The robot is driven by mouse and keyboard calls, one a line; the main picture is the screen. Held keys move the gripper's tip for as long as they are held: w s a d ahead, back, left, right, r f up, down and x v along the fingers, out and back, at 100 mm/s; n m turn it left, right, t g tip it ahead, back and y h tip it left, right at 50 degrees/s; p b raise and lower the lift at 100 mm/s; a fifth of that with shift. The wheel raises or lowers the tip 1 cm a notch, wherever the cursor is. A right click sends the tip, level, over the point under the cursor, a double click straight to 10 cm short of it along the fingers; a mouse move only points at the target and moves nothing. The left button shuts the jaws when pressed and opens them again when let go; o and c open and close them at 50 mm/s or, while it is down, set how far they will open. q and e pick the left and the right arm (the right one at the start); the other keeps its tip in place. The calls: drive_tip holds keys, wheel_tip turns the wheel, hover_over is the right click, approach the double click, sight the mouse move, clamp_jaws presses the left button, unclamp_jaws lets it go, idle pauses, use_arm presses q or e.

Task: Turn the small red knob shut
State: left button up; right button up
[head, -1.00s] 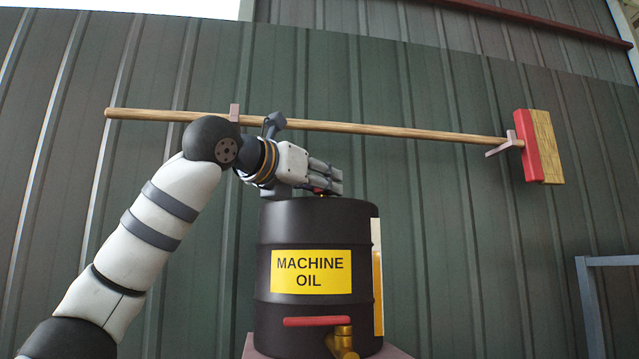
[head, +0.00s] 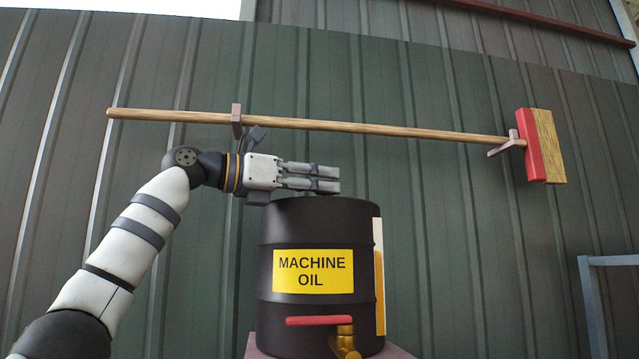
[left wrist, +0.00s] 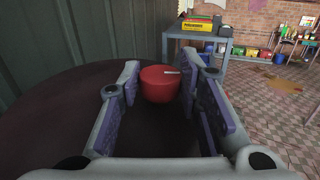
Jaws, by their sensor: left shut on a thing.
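The small red knob (left wrist: 160,86) sits on top of the black oil drum (head: 318,222); in the left wrist view it is a short round cap with a pale mark on its top. My left gripper (head: 334,179) reaches in from the left, just above the drum's top, and its fingers point right. In the left wrist view the knob is between its two fingers near the tips, and the gripper is shut on it. In the head view the fingers hide the knob. My right gripper is not in view.
A red lever handle (head: 318,321) and brass tap (head: 345,341) are low on the drum's front. A wooden-handled broom (head: 400,131) hangs on the wall behind my left arm. A grey table (left wrist: 226,49) with boxes stands farther off.

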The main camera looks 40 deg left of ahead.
use_arm(q)
drive_tip(key=shift+a+m+g+h, duration=0.1)
drive_tip(key=shift+m+g+h, duration=0.3)
drive_tip(key=shift+m+h, duration=0.3)
drive_tip(key=shift+h, duration=0.4)
drive_tip(key=o, duration=1.1)
drive_tip(key=shift+o, duration=0.2)
drive_tip(key=v, duration=1.2)
drive_tip(key=shift+r, duration=0.1)
